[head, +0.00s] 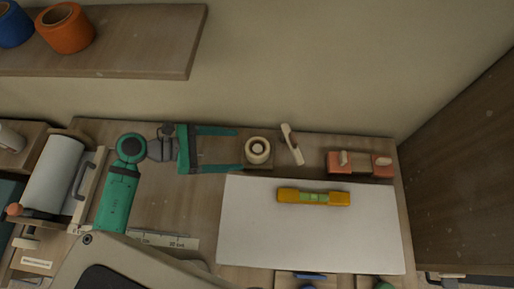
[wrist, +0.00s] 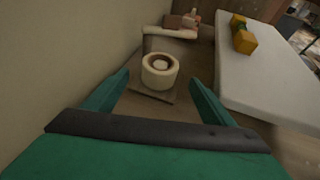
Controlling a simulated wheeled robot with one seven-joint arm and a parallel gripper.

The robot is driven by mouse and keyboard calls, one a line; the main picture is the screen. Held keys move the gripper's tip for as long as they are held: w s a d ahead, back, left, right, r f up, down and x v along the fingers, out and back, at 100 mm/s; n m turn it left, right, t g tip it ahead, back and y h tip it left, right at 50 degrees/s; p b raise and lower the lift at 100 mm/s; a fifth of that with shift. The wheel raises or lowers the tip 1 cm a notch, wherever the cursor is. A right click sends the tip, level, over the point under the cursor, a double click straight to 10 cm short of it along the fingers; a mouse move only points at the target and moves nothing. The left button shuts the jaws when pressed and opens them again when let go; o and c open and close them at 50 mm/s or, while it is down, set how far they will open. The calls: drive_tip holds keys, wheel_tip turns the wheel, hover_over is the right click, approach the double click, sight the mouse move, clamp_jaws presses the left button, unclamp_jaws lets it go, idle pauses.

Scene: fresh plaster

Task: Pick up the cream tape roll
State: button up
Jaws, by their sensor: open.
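My green gripper (head: 218,149) is open and empty. Its two fingers point right, toward the roll, with the roll just beyond the fingertips. In the wrist view my gripper (wrist: 158,82) has one finger on each side, and the roll appears between and beyond the tips.
The white board (head: 310,240) bears a yellow spirit level (head: 313,197). A cream-handled item (head: 291,145) stands right of the roll, and reddish blocks (head: 360,164) lie farther right. A shelf (head: 140,45) with an orange roll (head: 65,29) and a blue roll (head: 14,24) is at upper left.

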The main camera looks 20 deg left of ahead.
sight(256, 148)
drive_tip(key=x, duration=0.8)
drive_tip(key=shift+d, duration=0.15)
drive_tip(key=c, duration=1.2)
